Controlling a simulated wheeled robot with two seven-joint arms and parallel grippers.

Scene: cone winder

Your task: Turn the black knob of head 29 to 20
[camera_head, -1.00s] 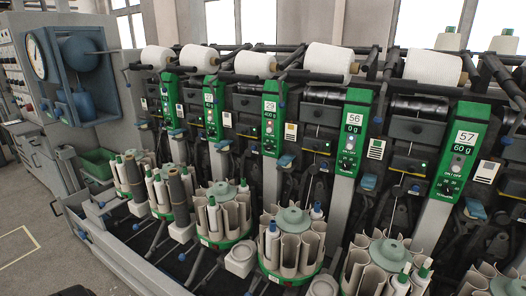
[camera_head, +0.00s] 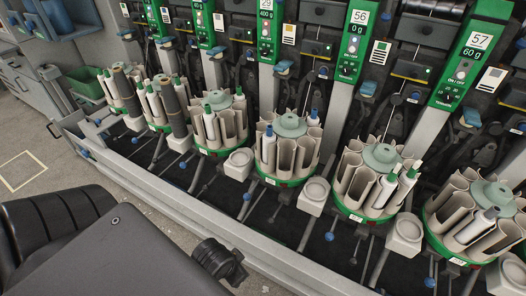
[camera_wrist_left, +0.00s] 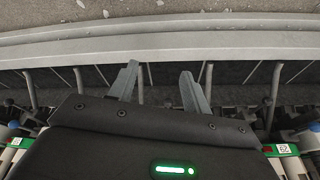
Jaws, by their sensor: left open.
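The green panel of head 29 (camera_head: 267,30) stands at the top of the head view, its upper end cut off by the picture edge. It reads 29 and 400 g. Its small black knob (camera_head: 265,48) is low on the panel, too small for me to read its setting. My left gripper (camera_wrist_left: 157,80) shows in the left wrist view, its two grey fingers apart with nothing between them. It is over the machine's front rail, away from the knob. My left arm fills the lower left of the head view. My right gripper is not seen.
Neighbouring panels 56 (camera_head: 355,35) and 57 (camera_head: 470,50) stand to the right. Round bobbin magazines (camera_head: 287,150) stick out in a row below the panels. A long grey rail (camera_head: 200,215) runs along the front. Bare floor (camera_head: 40,150) lies at the left.

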